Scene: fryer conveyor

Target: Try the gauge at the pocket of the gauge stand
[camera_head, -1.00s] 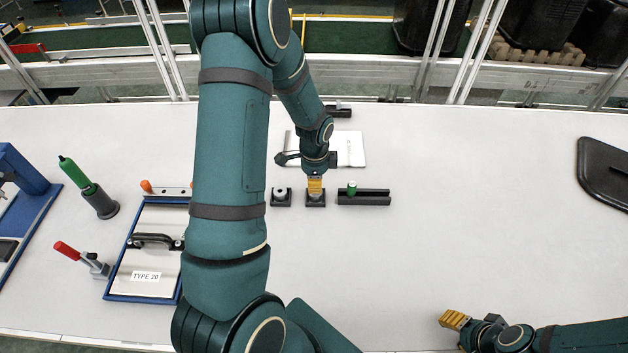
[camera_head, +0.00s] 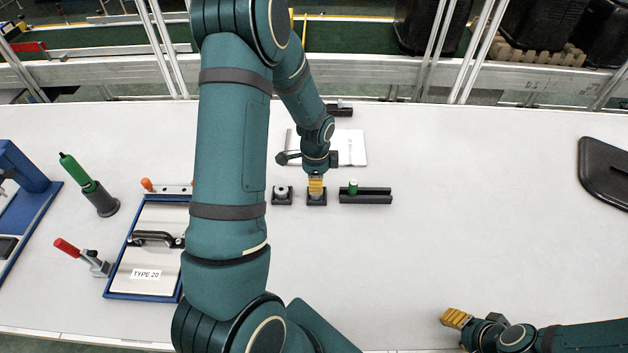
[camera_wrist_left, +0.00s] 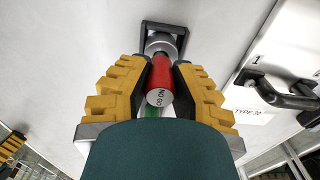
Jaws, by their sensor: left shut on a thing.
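My left gripper (camera_head: 316,184) points down over a small black block (camera_head: 317,201) in the head view. In the left wrist view the left gripper (camera_wrist_left: 160,85) is shut on the gauge, whose red end (camera_wrist_left: 186,75) is marked NO GO. A silver round part sits beyond the red end in a dark square frame (camera_wrist_left: 178,27); I cannot tell whether they touch. A bit of green (camera_wrist_left: 152,112) shows below the red end. My right gripper (camera_head: 455,319) is at the lower right, away from these things; its finger gap cannot be made out.
A second black block (camera_head: 282,201) with a silver part stands left of the gripper. A black cradle (camera_head: 375,196) with a green piece (camera_head: 353,187) is to its right. A white plate (camera_head: 352,148) lies behind.

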